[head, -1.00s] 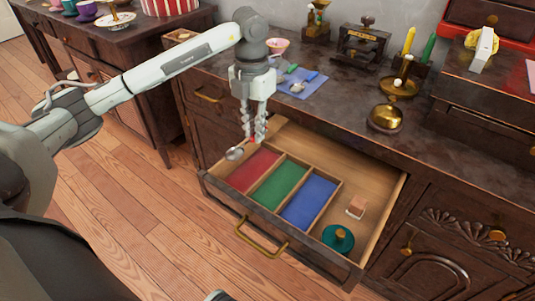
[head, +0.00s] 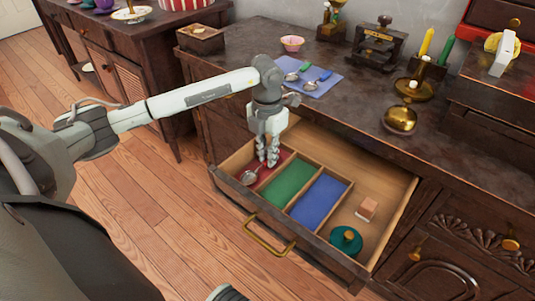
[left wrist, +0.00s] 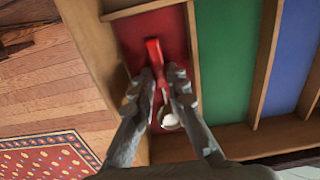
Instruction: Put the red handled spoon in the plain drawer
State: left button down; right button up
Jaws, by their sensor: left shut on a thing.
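The red handled spoon (left wrist: 154,50) is held by my left gripper (left wrist: 162,88), whose fingers are shut on it. In the left wrist view its red handle lies over the red compartment (left wrist: 125,32), with the pale bowl towards the palm. In the head view my left gripper (head: 267,162) reaches down into the open drawer (head: 290,248), at the red compartment, and the spoon's metal bowl (head: 248,177) shows beside the fingers. The fingers partly hide the handle; I cannot tell whether the spoon touches the drawer floor.
The drawer also has a green section (head: 287,184), a blue section (head: 319,200) and a bare wood section with a teal lidded object (head: 346,240) and a small block (head: 366,208). Spoons with green and blue handles lie on a blue cloth (head: 312,88) on the counter.

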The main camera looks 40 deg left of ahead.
pick_arm(q)
jog(key=shift+f, duration=0.1)
pick_arm(e)
jog(key=shift+f, duration=0.1)
pick_arm(q)
jog(key=c, duration=1.9)
grip_release()
jog(key=o, duration=0.4)
jog(key=shift+c, duration=0.2)
pick_arm(e)
jog(key=shift+r, duration=0.4)
pick_arm(q)
notch_tip(320, 180, up, 12)
pick_arm(e)
jog(key=shift+f, duration=0.65)
